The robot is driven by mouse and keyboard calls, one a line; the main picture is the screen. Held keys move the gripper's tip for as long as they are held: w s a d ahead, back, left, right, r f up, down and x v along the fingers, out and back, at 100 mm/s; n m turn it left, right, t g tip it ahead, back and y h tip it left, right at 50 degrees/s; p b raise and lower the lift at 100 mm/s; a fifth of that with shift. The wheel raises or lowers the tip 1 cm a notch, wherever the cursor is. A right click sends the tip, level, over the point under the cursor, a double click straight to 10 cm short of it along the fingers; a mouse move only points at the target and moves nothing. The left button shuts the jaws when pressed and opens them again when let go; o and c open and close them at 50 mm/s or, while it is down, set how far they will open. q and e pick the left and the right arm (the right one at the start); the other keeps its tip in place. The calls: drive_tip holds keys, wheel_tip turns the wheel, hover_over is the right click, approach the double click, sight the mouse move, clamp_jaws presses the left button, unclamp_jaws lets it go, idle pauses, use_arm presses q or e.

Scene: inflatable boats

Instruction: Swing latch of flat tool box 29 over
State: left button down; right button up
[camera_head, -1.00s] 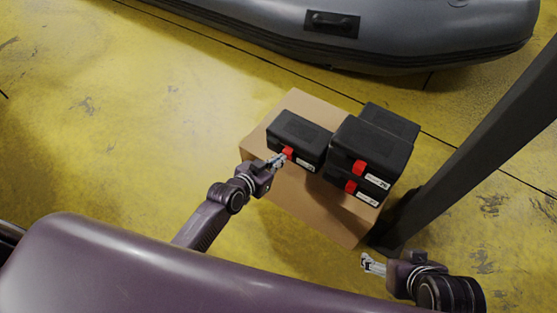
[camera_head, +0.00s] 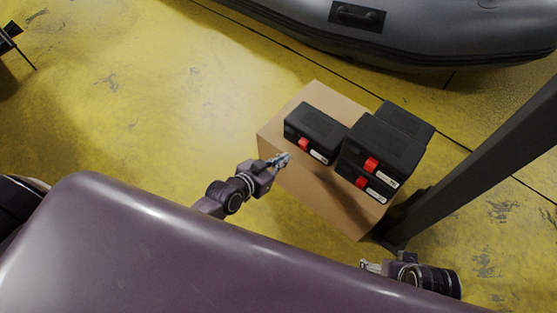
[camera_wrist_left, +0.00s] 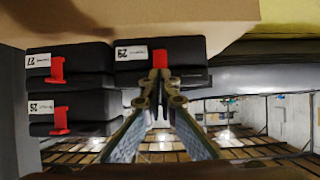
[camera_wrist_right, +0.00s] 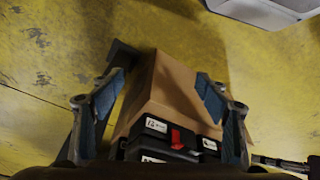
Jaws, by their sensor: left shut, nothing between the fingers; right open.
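Flat tool box 29 (camera_head: 316,128) is black and stands alone on the left part of the cardboard box. In the left wrist view it (camera_wrist_left: 190,72) hangs upside down, its label appearing to read 29. Its red latch (camera_head: 303,144) is on the front face beside the white label; the fingers partly hide the latch (camera_wrist_left: 160,52) in the left wrist view. My left gripper (camera_head: 284,159) is shut and empty, just in front of the latch, seemingly a little apart from it. My right gripper (camera_head: 366,265) is open and empty, low by the dark post.
Several black tool boxes (camera_head: 384,145) with red latches are stacked right of box 29. All stand on a cardboard box (camera_head: 318,196). A dark slanted post (camera_head: 470,160) rises at right. A grey inflatable boat (camera_head: 440,35) lies behind. Yellow floor left of the carton is free.

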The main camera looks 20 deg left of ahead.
use_arm(q)
drive_tip(key=shift+p+v, duration=0.65)
drive_tip(key=shift+v, duration=0.55)
use_arm(e)
drive_tip(key=shift+f, duration=2.7)
use_arm(q)
drive_tip(key=shift+s+f, duration=0.1)
drive_tip(key=shift+f, duration=0.1)
drive_tip(key=s+a+f+g+y+p, duration=0.1)
drive_tip(key=s+p, duration=0.5)
drive_tip(key=s, duration=0.7)
drive_tip(key=s+a+f+n+g+y+p, duration=0.1)
drive_tip(key=s+a+f+g+p, duration=0.3)
drive_tip(key=s, duration=0.9)
drive_tip(key=s+a+f+g+y+p, duration=0.2)
drive_tip(key=s+f+g+p, duration=0.3)
drive_tip(key=s, duration=0.9)
wheel_tip(320, 180, down, 4)
drive_tip(key=p, duration=0.4)
drive_tip(key=shift+a+n, duration=0.3)
drive_tip(key=shift+a, duration=0.05)
use_arm(e)
drive_tip(key=s+d+f+g, duration=0.1)
drive_tip(key=s+f, duration=0.3)
drive_tip(key=s, duration=0.6)
drive_tip(key=s+d+f+g, duration=0.1)
drive_tip(key=s+f, duration=0.4)
drive_tip(key=s, duration=0.5)
drive_tip(key=shift+s+d, duration=0.2)
drive_tip(key=shift+d, duration=0.45)
